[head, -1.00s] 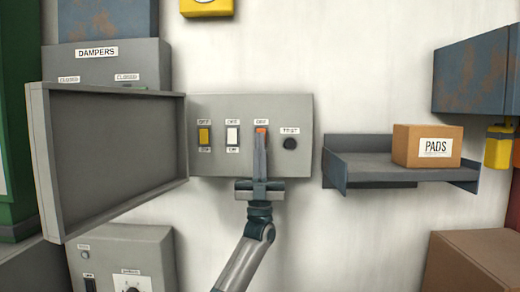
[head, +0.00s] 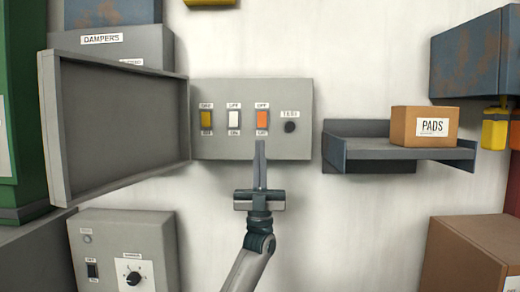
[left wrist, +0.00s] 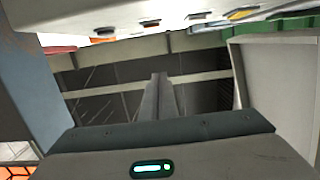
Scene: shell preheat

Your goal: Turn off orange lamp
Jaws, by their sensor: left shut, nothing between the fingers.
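The orange switch (head: 262,119) is the rightmost of three rockers on a grey wall box (head: 220,145), with a label above reading OFF and one below. Its rocker position is too small to tell. A yellow switch (head: 206,119) and a white switch (head: 234,118) are to its left. No separate orange lamp shows. My left gripper (head: 260,145) is shut and empty, fingers pointing up, its tips just below the orange switch's lower label. In the left wrist view its fingers (left wrist: 158,80) are together, apart from the box (left wrist: 90,12). My right gripper is out of view.
The box's open door (head: 120,130) stands out to the left. A black test button (head: 290,127) is right of the orange switch. A shelf (head: 345,150) with a PADS carton (head: 424,126) is farther right. A dial box (head: 125,225) is at lower left.

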